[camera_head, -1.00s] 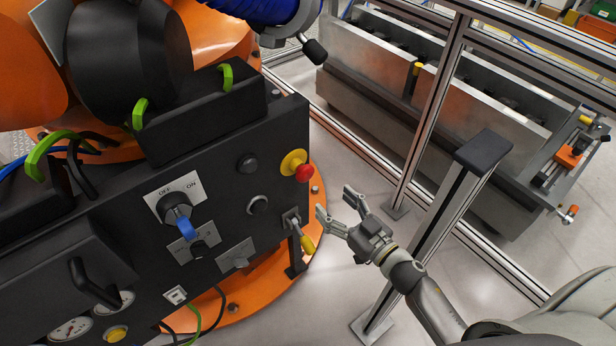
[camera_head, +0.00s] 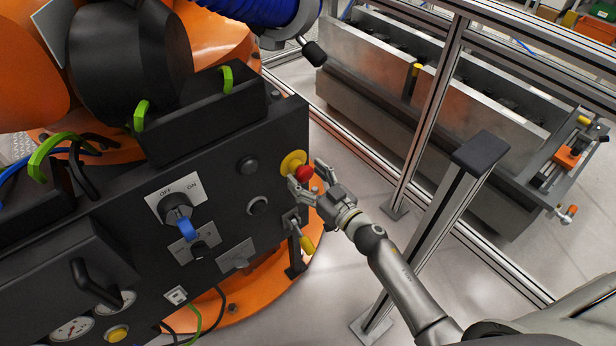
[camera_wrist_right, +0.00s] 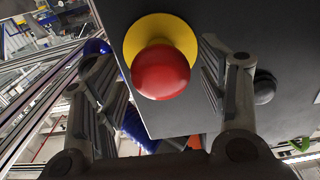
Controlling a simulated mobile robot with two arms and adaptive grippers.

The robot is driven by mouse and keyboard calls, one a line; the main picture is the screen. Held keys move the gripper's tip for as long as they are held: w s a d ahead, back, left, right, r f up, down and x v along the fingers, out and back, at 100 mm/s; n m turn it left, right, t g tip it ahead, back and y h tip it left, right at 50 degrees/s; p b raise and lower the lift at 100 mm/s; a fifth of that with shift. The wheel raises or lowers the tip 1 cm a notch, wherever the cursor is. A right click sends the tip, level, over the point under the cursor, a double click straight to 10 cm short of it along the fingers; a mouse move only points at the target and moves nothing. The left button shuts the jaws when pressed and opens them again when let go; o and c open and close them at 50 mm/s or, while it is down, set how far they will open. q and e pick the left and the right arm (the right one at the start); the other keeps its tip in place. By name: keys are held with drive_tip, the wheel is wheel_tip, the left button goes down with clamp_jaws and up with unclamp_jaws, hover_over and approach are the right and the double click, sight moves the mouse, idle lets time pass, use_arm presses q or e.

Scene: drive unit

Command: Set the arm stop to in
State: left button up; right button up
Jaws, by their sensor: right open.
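The arm stop is a red mushroom button (camera_head: 304,173) on a yellow round base (camera_head: 291,161) at the right end of the black panel (camera_head: 225,200). In the wrist view the red button (camera_wrist_right: 160,73) sits in front of its yellow base (camera_wrist_right: 150,32), between the two fingers. My right gripper (camera_head: 307,180) is open around the button, one finger on each side, and no finger is seen closed on it. In the head view the fingers partly cover the button's lower right side. My left gripper is not in view.
Below the button a yellow-tipped lever (camera_head: 306,242) sticks out from the panel, close under my right gripper. A blue-handled OFF/ON switch (camera_head: 180,217) and black knobs (camera_head: 257,206) are farther left.

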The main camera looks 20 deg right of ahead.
drive_tip(key=c, duration=1.4)
drive_tip(key=shift+p+x, duration=0.35)
drive_tip(key=shift+x, duration=0.45)
drive_tip(key=shift+c, duration=0.2)
drive_tip(key=o, duration=1)
drive_tip(key=shift+r, duration=0.15)
drive_tip(key=o, duration=0.4)
drive_tip(key=shift+w, duration=0.1)
drive_tip(key=shift+o, duration=0.2)
drive_tip(key=v, duration=1.2)
